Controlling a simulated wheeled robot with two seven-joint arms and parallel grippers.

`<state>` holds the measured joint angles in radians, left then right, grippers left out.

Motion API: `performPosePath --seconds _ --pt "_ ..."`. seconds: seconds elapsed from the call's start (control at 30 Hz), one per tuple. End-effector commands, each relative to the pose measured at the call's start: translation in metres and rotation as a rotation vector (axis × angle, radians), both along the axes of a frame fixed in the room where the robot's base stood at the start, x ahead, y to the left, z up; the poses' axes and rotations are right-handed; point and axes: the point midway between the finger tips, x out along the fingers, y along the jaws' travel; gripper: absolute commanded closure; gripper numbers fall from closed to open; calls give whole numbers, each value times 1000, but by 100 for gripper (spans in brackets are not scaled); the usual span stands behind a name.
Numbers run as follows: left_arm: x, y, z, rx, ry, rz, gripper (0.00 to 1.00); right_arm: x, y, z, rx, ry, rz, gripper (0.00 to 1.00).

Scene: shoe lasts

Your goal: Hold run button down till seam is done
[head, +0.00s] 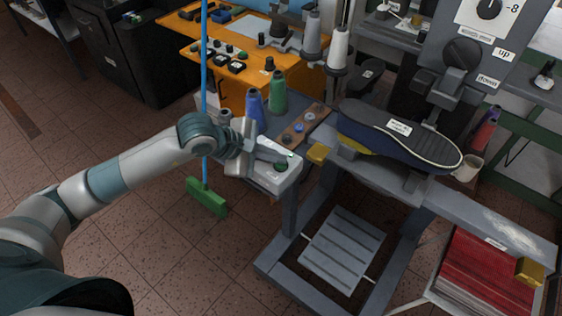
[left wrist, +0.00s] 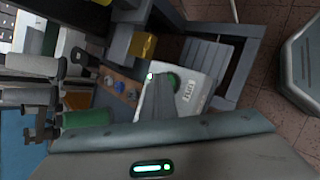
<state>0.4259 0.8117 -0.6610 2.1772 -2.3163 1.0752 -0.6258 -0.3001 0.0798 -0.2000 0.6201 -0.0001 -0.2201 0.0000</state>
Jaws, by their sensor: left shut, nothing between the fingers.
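The green run button (head: 281,166) sits on a white box (head: 262,179) at the left end of the machine's bench. A dark blue shoe (head: 385,131) with a white tag rests sole up on the machine. My right gripper is in no view.
Blue (head: 255,108) and green (head: 278,92) thread cones stand behind the box, near a brown strip of knobs (head: 304,127). A red stack (head: 480,275) lies at the lower right.

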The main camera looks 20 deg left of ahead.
Motion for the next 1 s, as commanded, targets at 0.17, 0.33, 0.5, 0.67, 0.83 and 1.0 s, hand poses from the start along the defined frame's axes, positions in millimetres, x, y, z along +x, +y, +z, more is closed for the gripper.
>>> performPosePath --seconds 0.17,0.33,0.5,0.67,0.83,1.0 --pt "0 0 -1 1 2 0 100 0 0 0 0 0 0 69" --pt "0 0 -1 1 2 -1 100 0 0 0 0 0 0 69" --pt "0 0 -1 1 2 -1 100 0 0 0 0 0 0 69" --pt "0 0 2 1 1 0 100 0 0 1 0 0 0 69" --pt "0 0 10 0 1 -1 100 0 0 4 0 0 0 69" --pt "0 0 17 0 0 0 100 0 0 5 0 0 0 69"
